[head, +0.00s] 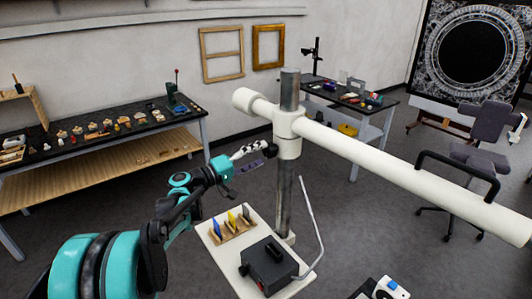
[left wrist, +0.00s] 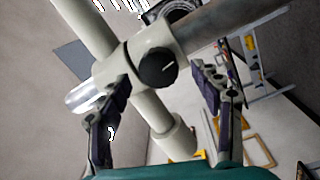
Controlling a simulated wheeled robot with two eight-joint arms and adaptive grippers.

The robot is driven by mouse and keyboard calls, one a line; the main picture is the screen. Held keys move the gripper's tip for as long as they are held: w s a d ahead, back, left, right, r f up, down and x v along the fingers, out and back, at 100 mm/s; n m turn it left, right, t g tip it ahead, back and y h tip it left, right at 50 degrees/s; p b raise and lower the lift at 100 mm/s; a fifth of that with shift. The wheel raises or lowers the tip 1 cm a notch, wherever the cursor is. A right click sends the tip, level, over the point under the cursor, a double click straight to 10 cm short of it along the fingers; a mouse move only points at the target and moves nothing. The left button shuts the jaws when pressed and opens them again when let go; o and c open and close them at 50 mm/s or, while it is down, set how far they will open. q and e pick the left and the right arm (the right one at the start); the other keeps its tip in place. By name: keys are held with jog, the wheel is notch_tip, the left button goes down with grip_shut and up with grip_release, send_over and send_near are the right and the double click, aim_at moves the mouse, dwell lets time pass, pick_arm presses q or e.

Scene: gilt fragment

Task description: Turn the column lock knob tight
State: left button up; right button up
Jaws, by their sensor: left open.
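The column lock knob (left wrist: 157,67) is round and black with a white line mark, on the side of the white collar (left wrist: 128,62). In the head view the white collar (head: 288,128) sits around the metal column (head: 285,190) and carries a long white boom (head: 400,172). My left gripper (head: 260,156) is open beside the collar, at its left. In the left wrist view the knob shows between the two spread fingers, with a gap on each side. I cannot tell whether the fingertips reach the knob's depth. My right gripper is not in view.
Below stands a white base board (head: 212,248) with a dark box (head: 269,266), a rack of coloured cards (head: 232,229) and a bent metal rod (head: 312,230). A workbench (head: 85,140) stands left, another table (head: 372,113) behind, a chair (head: 484,150) right.

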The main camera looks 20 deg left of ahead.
pick_arm(q)
jog(key=v, duration=0.8)
jog(key=shift+s, duration=0.15)
jog(key=shift+a, duration=0.1)
jog(key=s+d+f+m+g+y+b, duration=0.25)
jog(key=s+d+f+g+b, duration=0.25)
jog(key=s+d+f, duration=0.65)
jog(key=s+f+m+g+y+b, duration=0.2)
jog(key=s+f+m+y+b, duration=0.2)
jog(key=s+f+y, duration=0.5)
jog(key=s+f+b, duration=0.2)
jog(key=s+f, duration=0.4)
jog(key=f, duration=0.2)
jog(key=shift+s+a+f, duration=0.25)
jog(key=shift+a+f, duration=0.1)
jog(key=shift+f, duration=0.05)
